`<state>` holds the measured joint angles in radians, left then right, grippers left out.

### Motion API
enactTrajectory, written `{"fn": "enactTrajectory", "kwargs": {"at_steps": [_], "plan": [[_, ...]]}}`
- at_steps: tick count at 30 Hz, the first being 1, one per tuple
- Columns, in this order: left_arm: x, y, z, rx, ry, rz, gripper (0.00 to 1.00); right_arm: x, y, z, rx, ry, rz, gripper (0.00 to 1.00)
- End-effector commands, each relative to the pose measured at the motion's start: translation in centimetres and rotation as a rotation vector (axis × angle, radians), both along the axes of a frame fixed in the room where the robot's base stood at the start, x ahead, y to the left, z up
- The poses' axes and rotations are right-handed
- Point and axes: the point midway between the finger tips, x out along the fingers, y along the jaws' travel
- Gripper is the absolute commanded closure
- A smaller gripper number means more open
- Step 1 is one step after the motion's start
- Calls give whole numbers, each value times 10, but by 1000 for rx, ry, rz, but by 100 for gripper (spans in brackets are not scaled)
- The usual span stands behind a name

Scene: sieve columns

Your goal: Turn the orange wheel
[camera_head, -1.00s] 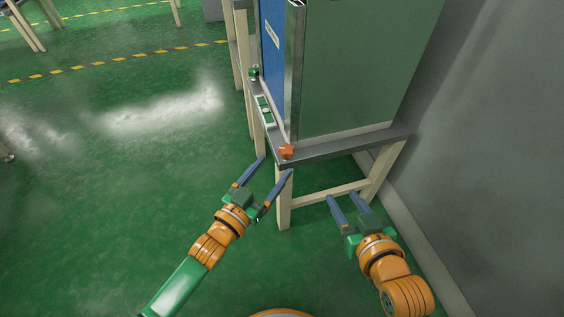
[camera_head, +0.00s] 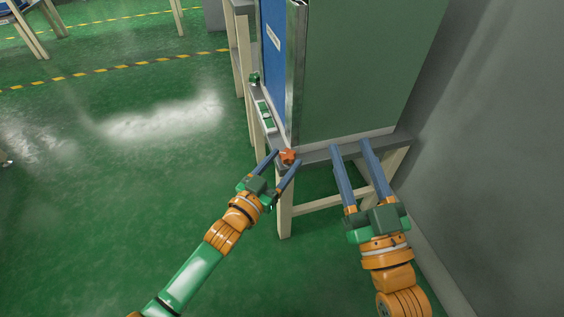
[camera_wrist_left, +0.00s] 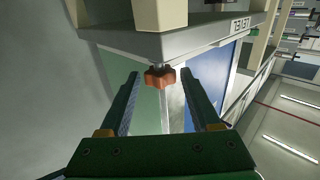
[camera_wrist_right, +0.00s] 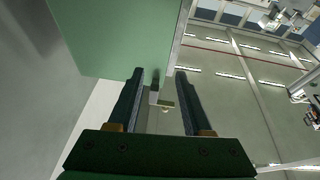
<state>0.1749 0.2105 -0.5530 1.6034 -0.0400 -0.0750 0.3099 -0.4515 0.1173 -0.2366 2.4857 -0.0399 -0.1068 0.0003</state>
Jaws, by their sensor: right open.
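The orange wheel (camera_head: 289,157) is a small knob with lobes at the front corner of the grey bench top. It also shows in the left wrist view (camera_wrist_left: 160,77), on a short stem at the bench corner. My left gripper (camera_head: 288,157) is open, with its fingertips on either side of the wheel. In the left wrist view the wheel lies between the finger tips, and I cannot tell whether they touch it. My right gripper (camera_head: 351,144) is open and empty, in front of the bench's right part, its fingers pointing toward the bench.
A tall cabinet with a green side (camera_head: 350,70) and a blue front (camera_head: 272,40) stands on the bench (camera_head: 325,154). Small green-and-white parts (camera_head: 264,114) sit along the bench's left edge. A grey wall (camera_head: 490,160) closes the right side. The green floor (camera_head: 110,200) at left is clear.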

Motion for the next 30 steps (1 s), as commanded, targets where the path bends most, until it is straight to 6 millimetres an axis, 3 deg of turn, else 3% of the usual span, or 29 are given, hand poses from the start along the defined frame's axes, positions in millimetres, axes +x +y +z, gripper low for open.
{"fn": "enactTrajectory", "kwargs": {"at_steps": [1,6,20,26,30], "plan": [[0,0,0,0,0,0,53,0,0,0,0,1,0,50],[0,0,0,0,0,0,99,0,0,0,0,2,0,50],[2,4,-1,9,-3,-105,100,0,0,0,1,-4,0,50],[4,7,-2,9,-4,-216,100,-14,1,28,38,-166,14,50],[6,8,-3,8,-2,-294,100,-38,1,58,86,-367,33,50]]}}
